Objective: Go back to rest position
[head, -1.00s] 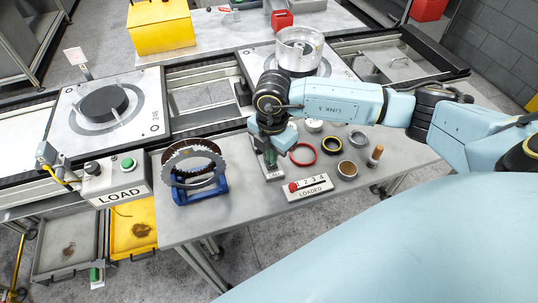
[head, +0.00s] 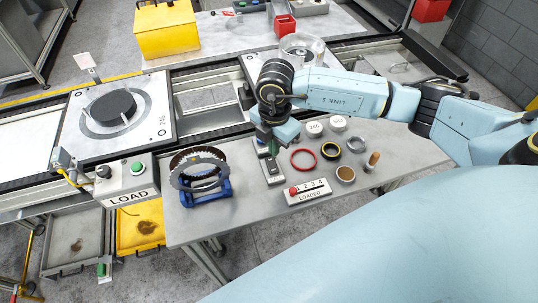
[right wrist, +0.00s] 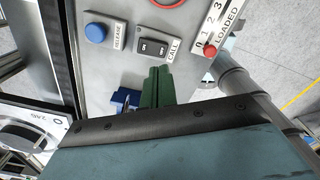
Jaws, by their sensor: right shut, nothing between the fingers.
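My right gripper (head: 268,145) hangs over the bench, above the far end of a small grey switch box (head: 273,172). Its green fingers are shut with nothing between them. In the right wrist view the shut fingers (right wrist: 156,87) point toward a panel with a black rocker switch (right wrist: 151,47) marked CALL and a blue button (right wrist: 96,32) marked RELEASE. The fingers appear apart from the panel, though their height is hard to judge. My right arm (head: 345,92) reaches in from the right. My left gripper is not in view.
The LOADED indicator box (head: 308,191), a red ring (head: 303,159) and several small parts lie near the gripper. A blue rack (head: 205,190) holds toothed discs to the left. The LOAD box (head: 128,178) and pallet (head: 150,122) are farther left.

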